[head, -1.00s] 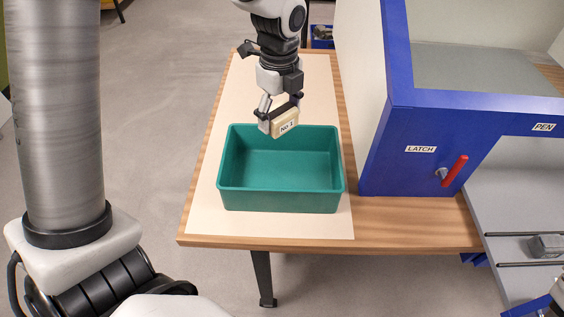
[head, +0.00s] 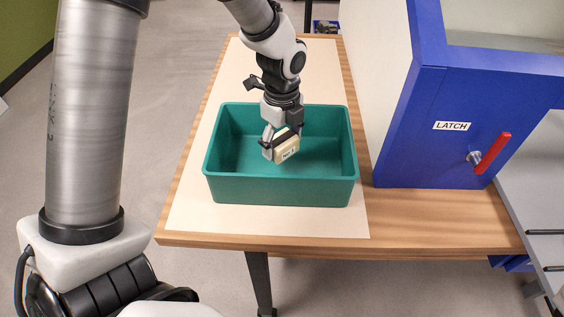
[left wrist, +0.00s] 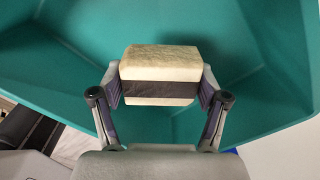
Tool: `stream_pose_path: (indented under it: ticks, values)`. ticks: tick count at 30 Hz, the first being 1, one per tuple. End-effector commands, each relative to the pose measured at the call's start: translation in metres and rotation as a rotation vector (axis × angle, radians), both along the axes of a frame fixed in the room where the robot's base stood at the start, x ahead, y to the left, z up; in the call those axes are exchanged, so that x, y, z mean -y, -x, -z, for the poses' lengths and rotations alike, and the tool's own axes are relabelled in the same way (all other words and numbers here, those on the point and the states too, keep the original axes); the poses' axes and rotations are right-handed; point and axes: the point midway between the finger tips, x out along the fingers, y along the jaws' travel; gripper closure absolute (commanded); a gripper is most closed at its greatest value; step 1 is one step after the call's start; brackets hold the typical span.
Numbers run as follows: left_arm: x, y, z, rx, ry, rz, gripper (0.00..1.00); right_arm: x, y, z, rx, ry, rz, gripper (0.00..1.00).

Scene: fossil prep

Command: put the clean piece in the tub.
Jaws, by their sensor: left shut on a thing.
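The teal tub (head: 280,190) stands open on the table. In the head view the piece and fingertips are over the tub's inside, apparently within its rim; their height above the floor is hard to tell. The tub's walls (left wrist: 45,75) surround the piece in the left wrist view. My right gripper is not in view.
The wooden table (head: 420,215) bears a pale mat (head: 190,205) under the tub. To the right stands a blue-framed cabinet (head: 420,160) with a LATCH label and a red handle (head: 493,153). The table between tub and cabinet is clear.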

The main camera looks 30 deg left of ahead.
Motion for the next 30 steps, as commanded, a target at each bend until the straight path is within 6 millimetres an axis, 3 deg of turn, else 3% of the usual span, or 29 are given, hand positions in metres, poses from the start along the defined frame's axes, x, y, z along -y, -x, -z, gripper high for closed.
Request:
stream_pose_path:
  ticks: [10,20,21,22,23,30]
  values:
    - [0.0,0.001,0.053,-0.002,0.001,0.0,0.75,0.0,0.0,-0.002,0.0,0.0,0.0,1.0]
    - [0.0,0.0,0.057,0.001,0.0,0.0,0.75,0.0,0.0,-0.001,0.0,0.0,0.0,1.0]
    - [0.0,0.0,0.057,0.001,0.0,0.0,0.15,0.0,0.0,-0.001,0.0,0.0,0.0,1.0]
    - [0.0,0.0,0.057,0.001,0.0,0.0,0.04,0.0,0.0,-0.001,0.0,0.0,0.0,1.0]
    - [0.0,0.0,0.057,0.001,0.0,0.0,0.0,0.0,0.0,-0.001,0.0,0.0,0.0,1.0]
    - [0.0,0.0,0.057,0.001,0.0,0.0,0.0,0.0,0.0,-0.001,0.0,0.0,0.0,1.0]
